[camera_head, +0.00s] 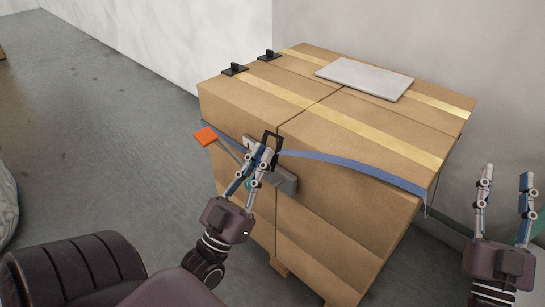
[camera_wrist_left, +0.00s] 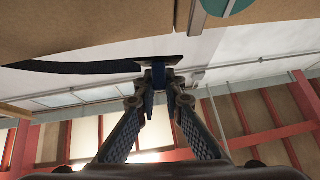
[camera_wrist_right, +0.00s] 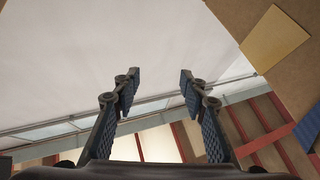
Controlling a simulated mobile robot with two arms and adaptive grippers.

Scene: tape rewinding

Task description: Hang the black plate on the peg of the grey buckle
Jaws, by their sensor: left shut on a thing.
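The black plate (camera_head: 279,141) is a small dark frame at the end of the blue strap (camera_head: 350,166), in front of the box's front face. My left gripper (camera_head: 266,151) is shut on it; the plate also shows at the fingertips in the left wrist view (camera_wrist_left: 158,60). The grey buckle (camera_head: 288,184) is on the box front just below the plate, partly hidden by the left gripper. Its peg cannot be made out. A grey part and a teal disc (camera_wrist_left: 240,5) show at the top of the left wrist view. My right gripper (camera_head: 506,178) is open and empty, right of the box.
An orange piece (camera_head: 205,136) sticks out at the left.

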